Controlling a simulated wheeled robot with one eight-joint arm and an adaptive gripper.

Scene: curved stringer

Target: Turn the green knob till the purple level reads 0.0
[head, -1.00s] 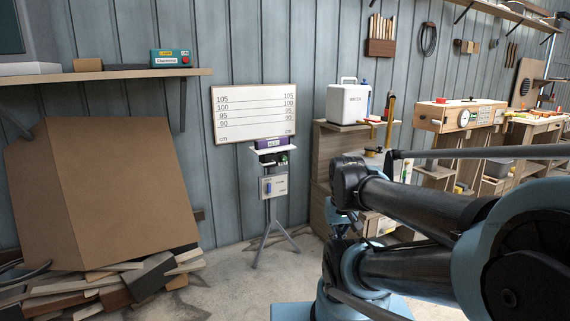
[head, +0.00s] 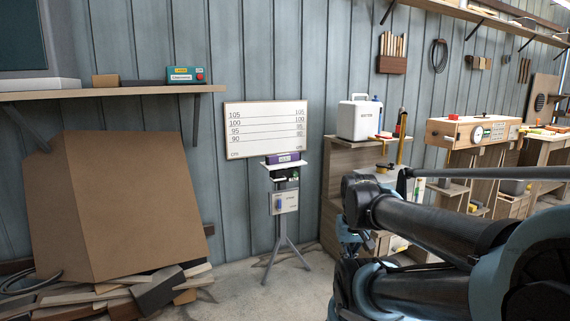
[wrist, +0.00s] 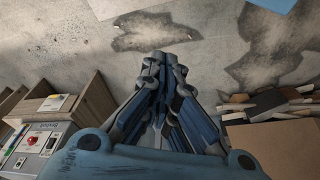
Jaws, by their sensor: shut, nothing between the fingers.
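The purple level (head: 287,159) lies on a small white platform (head: 270,165) on top of a grey tripod stand (head: 278,240), in front of a white ruled board. Its reading is too small to make out. A small green spot, which looks like the green knob (head: 295,177), shows just below the platform at its right side. My gripper (wrist: 165,58) is shut and empty in the wrist view, above bare floor. It is well apart from the stand; the level and knob are not in the wrist view. In the head view my arm fills the lower right.
A white ruled board (head: 266,118) is on the wall behind the stand. A large brown cardboard sheet (head: 115,205) leans at left over scrap wood (head: 155,288). A wooden cabinet (head: 340,200) stands right of the stand. Concrete floor (head: 245,290) before the stand is clear.

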